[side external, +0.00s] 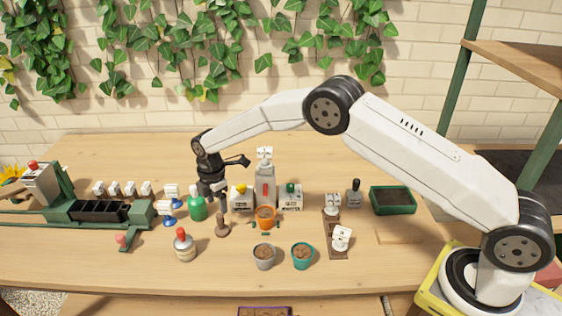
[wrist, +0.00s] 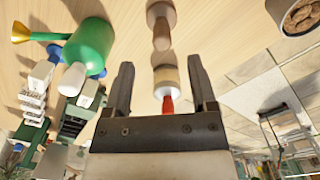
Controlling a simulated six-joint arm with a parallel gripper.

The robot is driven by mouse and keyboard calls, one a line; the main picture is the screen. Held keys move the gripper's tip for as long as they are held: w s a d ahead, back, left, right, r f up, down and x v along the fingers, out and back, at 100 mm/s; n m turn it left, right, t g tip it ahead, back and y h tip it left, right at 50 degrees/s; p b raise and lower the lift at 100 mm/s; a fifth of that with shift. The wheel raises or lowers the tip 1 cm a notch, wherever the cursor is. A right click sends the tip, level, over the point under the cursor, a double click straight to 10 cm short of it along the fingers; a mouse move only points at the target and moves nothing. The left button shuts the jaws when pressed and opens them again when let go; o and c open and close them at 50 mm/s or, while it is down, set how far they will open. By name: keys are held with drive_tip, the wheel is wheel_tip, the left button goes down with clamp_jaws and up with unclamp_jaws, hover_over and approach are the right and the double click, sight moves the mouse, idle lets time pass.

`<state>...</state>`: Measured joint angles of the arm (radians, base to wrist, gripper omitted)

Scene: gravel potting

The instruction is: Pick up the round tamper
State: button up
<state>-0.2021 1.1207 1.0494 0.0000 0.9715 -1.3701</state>
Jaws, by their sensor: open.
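The round tamper (side external: 222,229) is a brown piece with a round base and a narrower upright handle, standing on the wooden table. In the wrist view the tamper (wrist: 161,28) is at the top centre, just beyond the fingertips and lined up between them. My gripper (side external: 213,190) points down above and slightly left of it in the side view. Its two fingers (wrist: 160,63) are apart with nothing held between them. I cannot tell the exact height gap to the handle.
A dark-green tray (side external: 393,201) lies farther right.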

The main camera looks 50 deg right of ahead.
sight(219, 215)
drive_tip(key=shift+f, duration=0.45)
drive_tip(key=shift+s+f, duration=0.1)
drive_tip(key=shift+f, duration=2.5)
clamp_jaws()
